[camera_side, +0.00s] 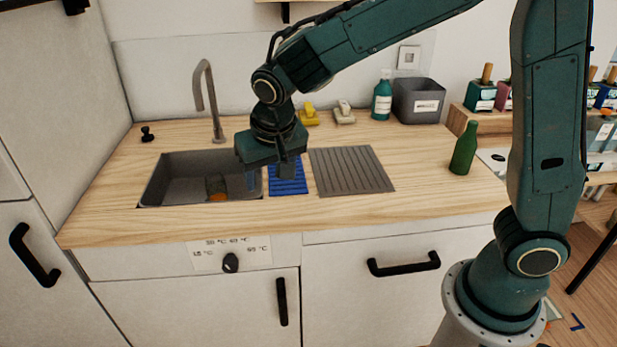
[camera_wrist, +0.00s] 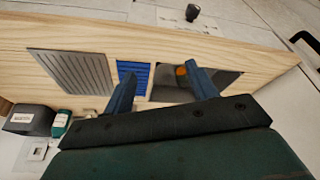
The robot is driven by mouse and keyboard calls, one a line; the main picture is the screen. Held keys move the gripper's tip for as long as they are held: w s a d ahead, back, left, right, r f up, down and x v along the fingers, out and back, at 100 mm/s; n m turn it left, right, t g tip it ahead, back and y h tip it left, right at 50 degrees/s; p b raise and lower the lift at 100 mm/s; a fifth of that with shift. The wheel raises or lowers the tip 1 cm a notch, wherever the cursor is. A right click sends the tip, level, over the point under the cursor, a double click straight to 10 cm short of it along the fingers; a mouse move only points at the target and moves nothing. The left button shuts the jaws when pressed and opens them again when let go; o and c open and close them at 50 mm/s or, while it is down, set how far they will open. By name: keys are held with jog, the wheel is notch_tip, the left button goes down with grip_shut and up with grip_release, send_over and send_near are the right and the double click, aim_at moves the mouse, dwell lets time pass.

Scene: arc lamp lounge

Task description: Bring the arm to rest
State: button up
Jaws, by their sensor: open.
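My gripper (camera_side: 268,172) hangs above the worktop, over the right edge of the sink and the blue ribbed mat. In the wrist view my gripper (camera_wrist: 163,88) shows two blue fingers spread wide with nothing between them. The dark sink (camera_side: 162,188) is set into the wooden worktop (camera_side: 400,202). A glass-like item with an orange part (camera_side: 217,195) lies in the sink; its orange part also shows in the wrist view (camera_wrist: 181,71). The blue mat (camera_side: 287,188) lies just right of the sink, partly hidden by my gripper.
A grey ribbed drainer (camera_side: 352,170) lies right of the blue mat. A green bottle (camera_side: 464,148) stands at the right. A tap (camera_side: 210,98) rises behind the sink. A soap bottle (camera_side: 382,96) and a grey bin (camera_side: 418,100) stand at the back. The worktop's front strip is clear.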

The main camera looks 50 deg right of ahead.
dwell(0.3)
jog(key=s+d+r+n+y, duration=0.1)
jog(key=s+d+r+n, duration=0.1)
jog(key=s+d+r, duration=0.75)
jog(key=s+f+n+t, duration=0.1)
jog(key=s+n+t, duration=0.1)
jog(key=s, duration=1.2)
jog(key=shift+d+y, duration=0.4)
